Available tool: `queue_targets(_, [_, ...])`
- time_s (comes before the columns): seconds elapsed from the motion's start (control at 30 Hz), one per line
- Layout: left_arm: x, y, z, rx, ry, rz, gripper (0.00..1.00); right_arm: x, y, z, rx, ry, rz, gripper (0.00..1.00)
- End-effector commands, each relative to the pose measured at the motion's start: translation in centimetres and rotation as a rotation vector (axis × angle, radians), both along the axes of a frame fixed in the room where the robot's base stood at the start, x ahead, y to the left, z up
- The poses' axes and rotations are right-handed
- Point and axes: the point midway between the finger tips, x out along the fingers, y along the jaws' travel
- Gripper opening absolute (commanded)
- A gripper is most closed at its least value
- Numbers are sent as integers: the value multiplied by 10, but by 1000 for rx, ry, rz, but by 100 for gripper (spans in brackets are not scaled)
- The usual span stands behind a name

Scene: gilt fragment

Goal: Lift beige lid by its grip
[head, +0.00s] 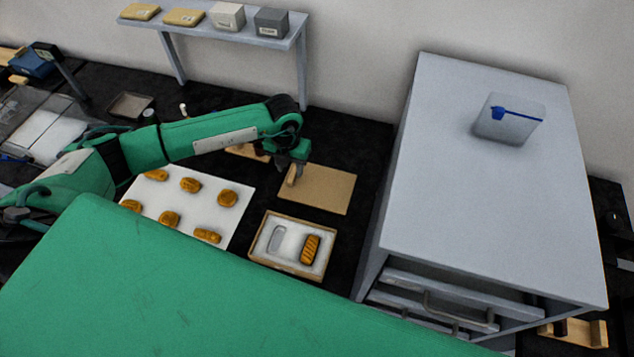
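The beige lid (328,192) is a flat tan panel on the dark table, just behind the open box. Its small brown grip (293,175) stands near its left side. My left gripper (294,166) points down right at the grip, with its fingers at or around it. The fingers are small and dark here, so I cannot tell whether they are closed on the grip. The lid appears to lie flat on the table. My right gripper is not in view.
An open box (255,253) with white padding holds one golden piece (311,248) beside an empty hollow. A white sheet (208,213) bears several golden pieces. A grey cabinet (480,210) stands close on the right. A shelf (240,32) runs along the wall behind.

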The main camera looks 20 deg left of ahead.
Motion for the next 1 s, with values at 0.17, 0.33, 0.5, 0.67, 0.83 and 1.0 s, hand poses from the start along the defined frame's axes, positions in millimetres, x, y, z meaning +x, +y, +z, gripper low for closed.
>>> queue_targets(0.17, [2,0,-14,0,4,3,40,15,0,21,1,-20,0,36])
queue_targets(0.33, [3,-1,-37,-1,3,2,40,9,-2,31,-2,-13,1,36])
queue_targets(0.5, [3,0,-48,0,0,0,40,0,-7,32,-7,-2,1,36])
queue_targets(0.67, [3,0,-49,0,0,0,40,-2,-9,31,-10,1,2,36])
queue_targets(0.83, [3,0,-49,0,0,1,14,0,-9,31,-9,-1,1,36])
queue_targets(1.0, [3,0,-49,-1,0,1,0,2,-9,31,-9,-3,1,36])
